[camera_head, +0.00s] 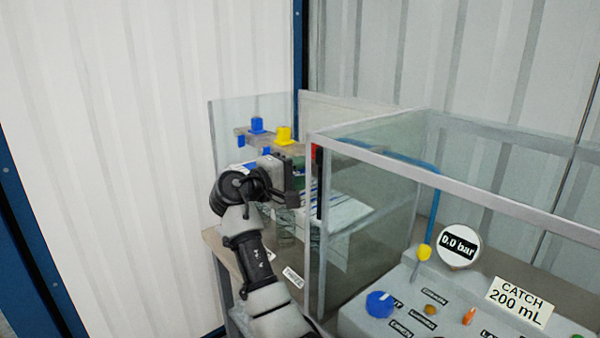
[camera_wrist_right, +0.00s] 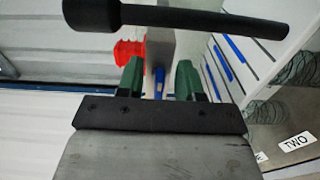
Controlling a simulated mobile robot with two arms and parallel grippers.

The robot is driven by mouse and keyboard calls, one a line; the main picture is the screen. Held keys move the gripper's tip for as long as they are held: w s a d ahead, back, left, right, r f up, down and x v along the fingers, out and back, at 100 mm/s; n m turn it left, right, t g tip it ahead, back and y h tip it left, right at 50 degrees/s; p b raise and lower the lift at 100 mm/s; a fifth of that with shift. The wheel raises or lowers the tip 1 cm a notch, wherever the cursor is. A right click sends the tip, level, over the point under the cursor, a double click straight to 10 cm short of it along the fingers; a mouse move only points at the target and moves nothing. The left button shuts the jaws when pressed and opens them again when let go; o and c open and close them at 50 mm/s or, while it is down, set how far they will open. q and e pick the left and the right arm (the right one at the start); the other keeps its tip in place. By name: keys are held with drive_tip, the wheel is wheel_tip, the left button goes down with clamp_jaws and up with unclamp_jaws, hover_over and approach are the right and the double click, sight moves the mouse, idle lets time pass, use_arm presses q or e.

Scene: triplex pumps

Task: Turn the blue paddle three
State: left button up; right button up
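A blue paddle (camera_wrist_right: 159,82) shows as a narrow upright piece between the green fingers of my right gripper (camera_wrist_right: 160,76) in the right wrist view. The fingers are apart, with a gap visible on each side of the blue piece. In the head view, my right arm reaches up from the bottom, and its gripper (camera_head: 296,162) is at the pump assembly behind the clear panels. The black wrist hides much of the assembly there, and I cannot pick out the paddle between the fingers. My left gripper is not in view.
A blue cap (camera_head: 257,124) and a yellow cap (camera_head: 284,135) top the assembly. A red part (camera_wrist_right: 128,53) is left of the fingers. A clear framed guard (camera_head: 375,160) stands to the right. A control panel (camera_head: 405,280) with a blue knob (camera_head: 380,304) and a 0.0 bar gauge (camera_head: 459,246) is in front.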

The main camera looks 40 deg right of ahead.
drive_tip(key=shift+a, duration=0.1)
drive_tip(key=a+b, duration=0.2)
drive_tip(key=a, duration=0.8)
drive_tip(key=shift+s+a, duration=0.35)
drive_tip(key=shift+s, duration=0.05)
